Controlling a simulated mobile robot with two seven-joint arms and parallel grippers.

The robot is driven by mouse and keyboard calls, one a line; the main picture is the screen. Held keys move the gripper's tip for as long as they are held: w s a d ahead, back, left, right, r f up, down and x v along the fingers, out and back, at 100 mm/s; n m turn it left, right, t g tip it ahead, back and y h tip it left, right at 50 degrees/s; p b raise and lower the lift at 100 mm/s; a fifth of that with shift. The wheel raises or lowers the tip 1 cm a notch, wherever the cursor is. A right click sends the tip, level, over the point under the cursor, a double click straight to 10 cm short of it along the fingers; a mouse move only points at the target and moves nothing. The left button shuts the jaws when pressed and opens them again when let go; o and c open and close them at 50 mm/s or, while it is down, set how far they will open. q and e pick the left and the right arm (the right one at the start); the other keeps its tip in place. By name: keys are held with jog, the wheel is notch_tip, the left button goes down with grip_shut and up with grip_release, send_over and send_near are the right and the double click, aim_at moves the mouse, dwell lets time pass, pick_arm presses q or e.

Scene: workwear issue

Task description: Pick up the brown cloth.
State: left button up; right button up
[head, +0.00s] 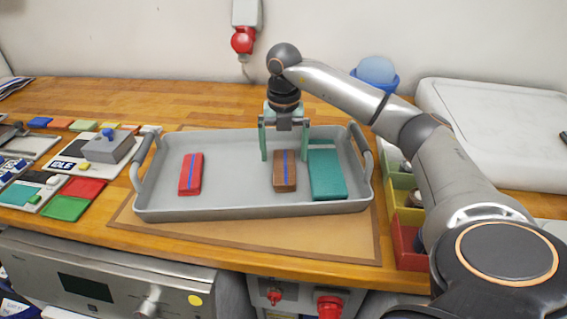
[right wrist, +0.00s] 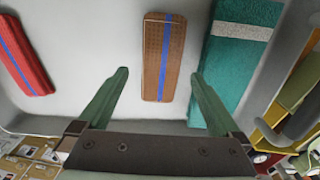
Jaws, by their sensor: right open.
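The brown cloth (head: 280,172) is a folded bundle with a blue stripe, lying in a grey tray (head: 230,205) between a red cloth and a teal cloth. My right gripper (head: 284,156) is open above the tray, over the brown cloth. In the right wrist view the brown cloth (right wrist: 163,57) lies lengthwise, beyond and between the two open fingertips (right wrist: 160,74), with nothing held. My left gripper is not in view.
In the tray, a red cloth (head: 191,174) with a blue stripe lies at left and a teal cloth (head: 326,174) close at right of the brown one. Colored bins (head: 405,215) stand right of the tray. A white case (head: 490,130) is at the back right.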

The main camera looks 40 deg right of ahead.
aim_at(284, 165)
notch_tip(284, 165, down, 4)
jog(key=shift+r, duration=0.2)
jog(key=c, duration=1.3)
jog(key=shift+r, duration=0.1)
